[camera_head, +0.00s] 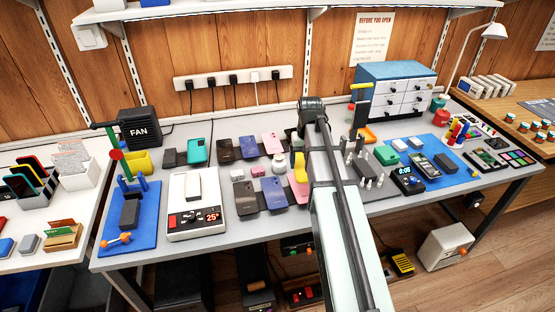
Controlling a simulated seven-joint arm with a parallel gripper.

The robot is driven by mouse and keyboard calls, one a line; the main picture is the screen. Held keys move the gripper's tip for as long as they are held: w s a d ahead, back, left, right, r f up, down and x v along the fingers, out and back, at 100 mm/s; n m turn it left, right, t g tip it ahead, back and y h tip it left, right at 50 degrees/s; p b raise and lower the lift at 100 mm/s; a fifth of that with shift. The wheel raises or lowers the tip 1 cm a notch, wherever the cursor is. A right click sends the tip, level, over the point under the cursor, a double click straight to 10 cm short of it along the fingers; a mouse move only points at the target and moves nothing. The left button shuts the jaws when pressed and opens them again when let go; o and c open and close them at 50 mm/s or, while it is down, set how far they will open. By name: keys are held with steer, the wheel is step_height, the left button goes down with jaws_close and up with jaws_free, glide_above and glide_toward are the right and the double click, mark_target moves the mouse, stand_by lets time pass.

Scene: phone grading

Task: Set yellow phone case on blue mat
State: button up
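No whole yellow phone case can be made out. A small yellow shape (299,168) shows just left of my arm, in the phone rows, partly hidden; I cannot tell whether it is a case. A pinkish case or phone (297,190) lies below it, also partly covered by my arm. Two blue mats are in view: one at the table's left end (149,232), one at the right (450,178). My arm rises from the bottom edge over the table's middle. My gripper's fingers cannot be made out.
Several phones or cases lie in rows mid-table, including a teal one (197,151) and a purple one (273,191). A heating plate (193,222) stands right of the left mat. A yellow bin (138,162), black fan box (140,127) and drawer cabinet (397,97) stand behind.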

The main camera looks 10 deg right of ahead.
steer(key=s+d+m, duration=0.3)
steer(key=d+m, duration=0.1)
steer(key=d, duration=3.6)
steer(key=r+n, duration=0.2)
steer(key=n, duration=0.4)
glide_above(447, 161)
steer(key=shift+f, duration=0.2)
steer(key=shift+f, duration=0.1)
steer(key=shift+f, duration=3.8)
steer(key=shift+f, duration=0.4)
steer(key=o, duration=0.9)
steer(key=shift+c, duration=0.2)
steer(key=shift+r, duration=0.75)
